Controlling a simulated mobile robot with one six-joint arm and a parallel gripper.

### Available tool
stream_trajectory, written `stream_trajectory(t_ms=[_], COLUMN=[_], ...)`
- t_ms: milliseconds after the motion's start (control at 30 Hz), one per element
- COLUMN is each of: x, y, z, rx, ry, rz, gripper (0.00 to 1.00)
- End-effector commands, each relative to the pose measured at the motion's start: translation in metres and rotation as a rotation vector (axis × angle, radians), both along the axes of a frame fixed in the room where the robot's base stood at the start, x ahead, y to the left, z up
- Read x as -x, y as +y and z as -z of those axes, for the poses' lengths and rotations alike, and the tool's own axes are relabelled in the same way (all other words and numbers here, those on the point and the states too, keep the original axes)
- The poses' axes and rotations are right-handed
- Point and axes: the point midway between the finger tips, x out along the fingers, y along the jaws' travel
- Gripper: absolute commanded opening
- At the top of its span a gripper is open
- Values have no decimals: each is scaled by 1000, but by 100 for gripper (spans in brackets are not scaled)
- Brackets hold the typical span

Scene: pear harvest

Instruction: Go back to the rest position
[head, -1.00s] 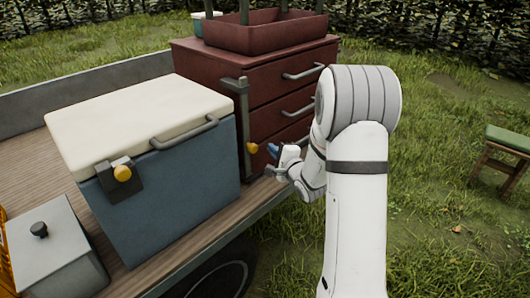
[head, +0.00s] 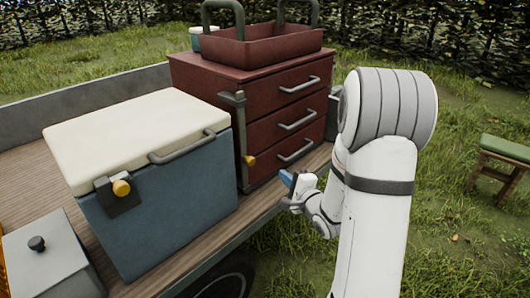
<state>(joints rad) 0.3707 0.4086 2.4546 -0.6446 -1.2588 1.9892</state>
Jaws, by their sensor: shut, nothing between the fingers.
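My gripper (head: 287,189) shows in the head view near the front edge of the wagon bed, just right of the red drawer cabinet's lower corner. Its fingers are small in the picture and look closed, with nothing seen in them. My white arm rises in front of the cabinet's right side and hides part of the grass behind it. The red drawer cabinet (head: 212,96) stands on the wagon bed with its drawers shut. A latch bar with a yellow knob (head: 249,160) is at its left front edge. My gripper appears apart from the cabinet.
A blue cooler (head: 175,200) with a closed cream lid stands left of the cabinet. A grey lidded box (head: 50,265) is at lower left. A red tray (head: 262,48) with handles sits on the cabinet. A green-topped stool (head: 506,148) stands on open grass at right.

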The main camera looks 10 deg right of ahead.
Motion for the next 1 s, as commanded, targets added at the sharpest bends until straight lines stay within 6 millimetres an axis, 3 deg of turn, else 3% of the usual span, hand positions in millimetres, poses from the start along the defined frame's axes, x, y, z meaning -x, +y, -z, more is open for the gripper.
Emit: stream_trajectory(t_ms=[167, 333, 467, 767, 1000], x=[-1, 3, 18, 91, 178], y=[1, -1, -2, 9, 39], z=[-12, -46, -75, -139, -191], rx=[86, 397, 675, 1172, 1411], ry=[21, 123, 246, 543, 690], rz=[11, 40, 26, -208, -617], gripper=[0, 0, 0, 0, 0])
